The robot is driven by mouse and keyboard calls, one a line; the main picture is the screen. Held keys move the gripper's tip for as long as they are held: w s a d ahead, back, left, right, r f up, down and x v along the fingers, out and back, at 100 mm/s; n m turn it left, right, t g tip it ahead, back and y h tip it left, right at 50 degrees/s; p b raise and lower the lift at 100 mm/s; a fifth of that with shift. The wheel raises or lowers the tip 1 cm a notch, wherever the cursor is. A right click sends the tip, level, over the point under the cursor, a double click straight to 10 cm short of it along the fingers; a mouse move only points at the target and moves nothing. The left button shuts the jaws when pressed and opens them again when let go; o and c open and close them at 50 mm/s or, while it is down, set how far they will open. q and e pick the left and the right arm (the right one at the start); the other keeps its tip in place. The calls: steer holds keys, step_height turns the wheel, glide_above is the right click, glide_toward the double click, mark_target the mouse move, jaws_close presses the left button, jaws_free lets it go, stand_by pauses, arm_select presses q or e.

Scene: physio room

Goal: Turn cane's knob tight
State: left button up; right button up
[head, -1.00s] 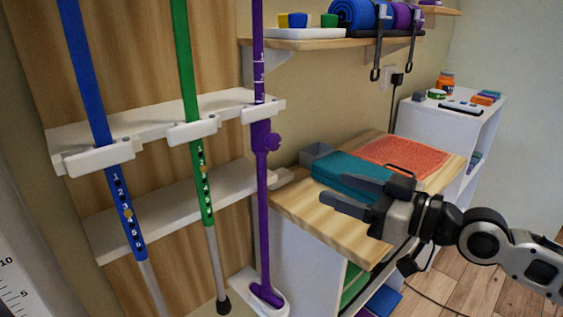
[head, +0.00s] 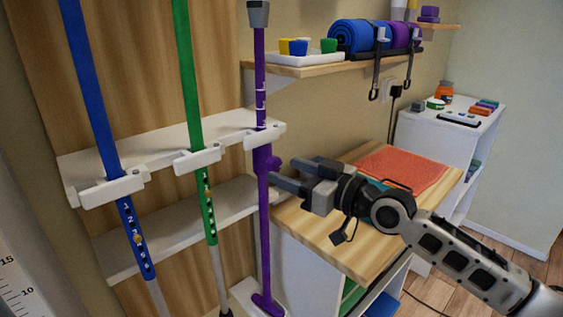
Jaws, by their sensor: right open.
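The purple cane (head: 264,215) stands upright in a white rack clip (head: 265,136), its foot in a white holder (head: 243,293). Its purple knob (head: 274,163) sticks out to the right just below the clip. My right gripper (head: 284,175) is open and empty. Its fingers point left, with the tips just right of the cane and close to the knob; I cannot tell whether they touch it. My left gripper is not in view.
A blue cane (head: 93,90) and a green cane (head: 190,90) stand in clips to the left. A wooden-topped cabinet (head: 330,245) with an orange towel (head: 402,170) is behind my right arm. A shelf (head: 310,68) with a blue roll (head: 355,36) hangs above.

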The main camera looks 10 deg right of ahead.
mark_target(274, 165)
steer(key=shift+x, duration=1.4)
steer(key=c, duration=1)
steer(key=shift+m, duration=0.7)
steer(key=o, duration=1)
steer(key=shift+s+d, duration=0.1)
